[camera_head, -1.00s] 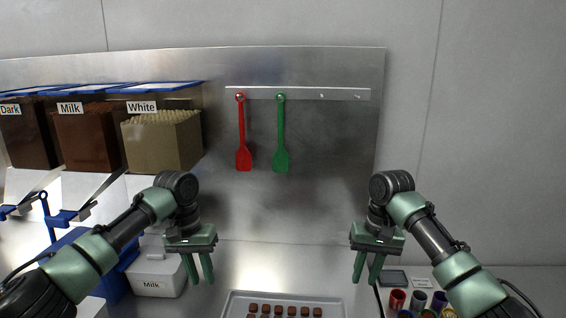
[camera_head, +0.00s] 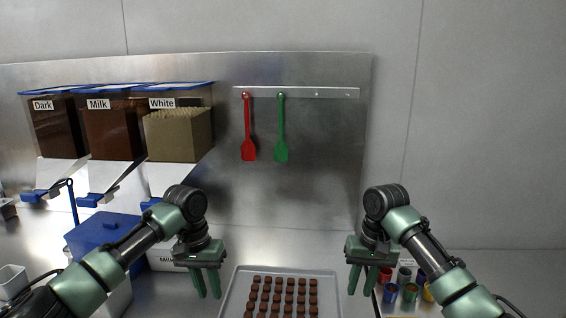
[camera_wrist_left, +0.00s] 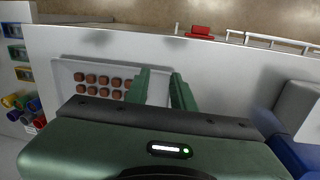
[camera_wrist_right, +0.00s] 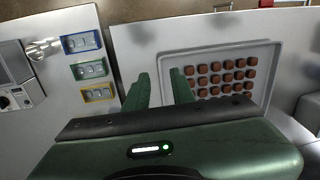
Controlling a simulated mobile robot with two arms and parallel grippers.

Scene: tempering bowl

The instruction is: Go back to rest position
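My left gripper (camera_head: 207,284) hangs fingers down to the left of the tray of chocolates in the head view. Its two green fingers are apart and nothing is between them, as the left wrist view (camera_wrist_left: 160,88) also shows. My right gripper (camera_head: 359,279) hangs fingers down to the right of the tray. Its fingers are apart and empty, as the right wrist view (camera_wrist_right: 159,90) also shows. Both grippers are held above the counter, touching nothing that I can see.
A grey tray (camera_head: 233,302) holds rows of brown chocolates (camera_head: 283,297). Dark (camera_head: 52,130), Milk (camera_head: 110,135) and White (camera_head: 178,135) dispensers stand at left. Red (camera_head: 248,130) and green (camera_head: 281,130) spatulas hang on the wall rail (camera_head: 320,93). Small coloured cups (camera_head: 409,291) stand at right.

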